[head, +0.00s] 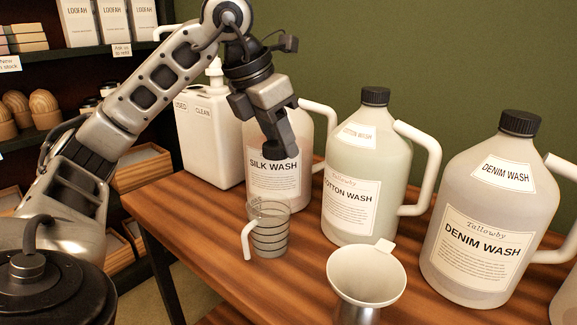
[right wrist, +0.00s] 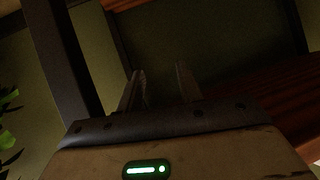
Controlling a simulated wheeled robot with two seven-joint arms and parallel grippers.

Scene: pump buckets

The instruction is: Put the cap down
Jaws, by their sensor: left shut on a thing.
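My left gripper (head: 279,152) points down in front of the SILK WASH jug (head: 262,185), above the table. It is shut on a small dark thing that looks like the black cap; the fingers hide most of it. The arm covers the jug's neck, so I cannot see whether its opening is bare. The COTTON WASH jug (head: 361,185) and the DENIM WASH jug (head: 487,225) wear black ribbed caps. In the right wrist view my right gripper (right wrist: 160,90) is open, with nothing seen between its fingers.
A clear measuring cup (head: 268,232) stands before the SILK WASH jug. A pale funnel (head: 366,280) stands at the front of the wooden table (head: 205,235). A white pump container (head: 208,135) stands behind. Bare table lies left of the cup. Shelves fill the left.

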